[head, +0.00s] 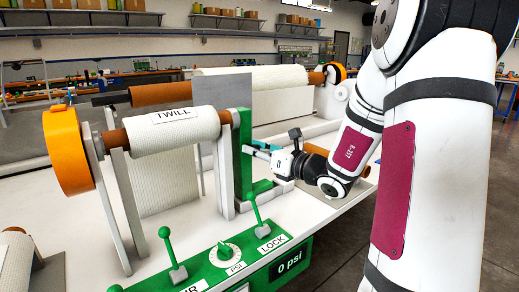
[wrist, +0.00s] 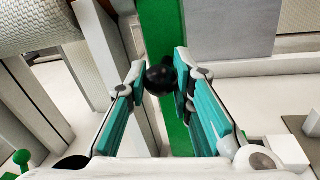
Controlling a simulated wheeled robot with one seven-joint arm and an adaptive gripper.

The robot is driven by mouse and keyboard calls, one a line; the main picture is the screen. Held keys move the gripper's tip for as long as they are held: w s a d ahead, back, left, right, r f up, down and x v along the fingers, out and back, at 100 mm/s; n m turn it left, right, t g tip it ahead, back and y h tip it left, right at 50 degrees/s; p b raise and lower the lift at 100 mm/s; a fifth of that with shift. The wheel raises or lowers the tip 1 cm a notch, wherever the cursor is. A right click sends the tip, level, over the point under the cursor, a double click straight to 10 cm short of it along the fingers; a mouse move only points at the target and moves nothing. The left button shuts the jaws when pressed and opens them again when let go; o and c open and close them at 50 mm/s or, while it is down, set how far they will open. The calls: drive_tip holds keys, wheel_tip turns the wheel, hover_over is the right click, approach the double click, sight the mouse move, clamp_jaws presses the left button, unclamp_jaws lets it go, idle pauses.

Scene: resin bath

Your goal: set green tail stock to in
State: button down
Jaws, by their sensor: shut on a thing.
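The green tail stock (head: 244,172) is an upright green block at the right end of the TWILL roll (head: 172,131). It also shows as a green strip in the wrist view (wrist: 164,25). A round black knob (wrist: 160,79) stands at its face. My gripper (wrist: 158,80) is shut on this knob, with the teal fingers on either side of it. In the head view my gripper (head: 256,150) reaches the tail stock from the right, and the knob is hidden. The brown core's end comes close to the tail stock; I cannot tell whether they touch.
A green control panel (head: 215,264) with two levers, a PSI dial and a "0 psi" display (head: 290,263) lies in front. A grey upright plate (head: 222,92) stands behind the tail stock. An orange wheel (head: 68,150) is at the roll's left end. Another roll stands behind.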

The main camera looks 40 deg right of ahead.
drive_tip(key=shift+a+f, duration=0.1)
drive_tip(key=shift+a, duration=0.25)
drive_tip(key=c, duration=1.4)
unclamp_jaws()
drive_tip(key=shift+a, duration=0.1)
drive_tip(key=shift+s+d, duration=0.15)
drive_tip(key=shift+d, duration=0.05)
drive_tip(key=v, duration=1.1)
drive_tip(key=shift+s, duration=0.35)
